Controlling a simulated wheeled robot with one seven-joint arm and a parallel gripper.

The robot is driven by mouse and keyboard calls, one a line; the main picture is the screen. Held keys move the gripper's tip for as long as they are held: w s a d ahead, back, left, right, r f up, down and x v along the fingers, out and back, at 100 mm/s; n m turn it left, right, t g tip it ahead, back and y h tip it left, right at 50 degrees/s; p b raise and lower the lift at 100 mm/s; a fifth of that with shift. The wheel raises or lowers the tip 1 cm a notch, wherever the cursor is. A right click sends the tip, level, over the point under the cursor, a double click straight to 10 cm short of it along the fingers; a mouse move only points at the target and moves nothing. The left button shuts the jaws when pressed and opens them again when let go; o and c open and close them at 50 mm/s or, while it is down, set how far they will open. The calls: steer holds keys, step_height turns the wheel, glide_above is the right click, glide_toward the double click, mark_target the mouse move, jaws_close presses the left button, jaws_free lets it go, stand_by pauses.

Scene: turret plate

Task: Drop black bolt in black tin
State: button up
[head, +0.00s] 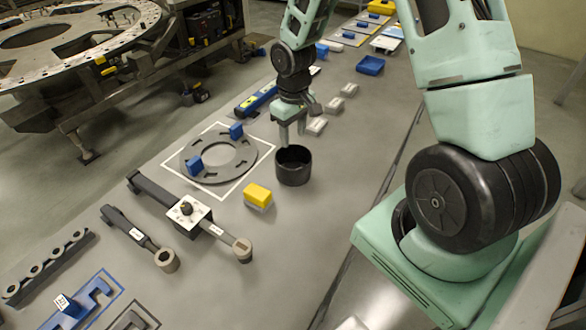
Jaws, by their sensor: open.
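The black tin (294,168) is a round, open-topped cup standing upright on the grey surface. My gripper (291,136) is open and points down just above the tin, at its back rim. I see nothing held between the fingers. I cannot make out a black bolt anywhere; the tin's inside is dark and its contents cannot be told.
Left of the tin lies a grey ring plate (188,160) with two blue blocks, inside a white square outline. A yellow block (258,194) is in front. A black tool with a white plate (190,210) lies nearer. Small pale blocks (334,106) lie behind.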

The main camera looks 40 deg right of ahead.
step_height(320, 180, up, 12)
steer(key=b, duration=0.2)
steer(key=shift+f, duration=0.1)
stand_by(0.3)
steer(key=s+a+f+n+b, duration=0.15)
steer(key=s+a, duration=0.25)
steer(key=a, duration=0.4)
steer(key=s+a+f+n+b, duration=0.15)
steer(key=s+a, duration=0.25)
steer(key=a, duration=0.4)
steer(key=s+a+f+n+b, duration=0.1)
steer(key=s+a, duration=0.3)
steer(key=s, duration=0.4)
steer(key=s+a+f+n+b, duration=0.1)
steer(key=s+a+n+b, duration=0.1)
steer(key=s, duration=0.6)
steer(key=shift+a+f+y+b, duration=0.35)
steer(key=shift+a+b, duration=0.25)
steer(key=shift+a, duration=0.65)
